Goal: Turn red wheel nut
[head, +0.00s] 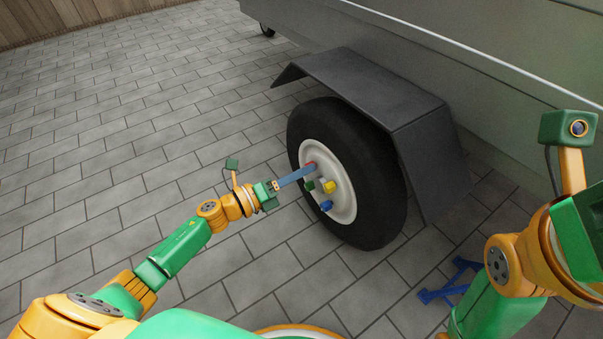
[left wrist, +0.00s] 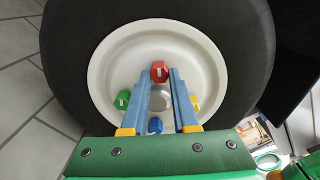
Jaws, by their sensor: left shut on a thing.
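The red wheel nut (left wrist: 160,72) sits at the top of the white wheel hub in the left wrist view. In the head view it shows as a small red patch (head: 310,164) behind the blue fingertips. My left gripper (left wrist: 163,72) is shut on the red nut, one long blue finger on each side. In the head view my left gripper (head: 309,170) reaches the wheel from the left. A green nut (head: 310,185), a yellow nut (head: 329,187) and a blue nut (head: 326,206) sit around the hub.
The black tyre (head: 376,190) stands under a dark fender (head: 375,88) on a grey trailer (head: 480,70). The paving (head: 100,130) left of the wheel is clear.

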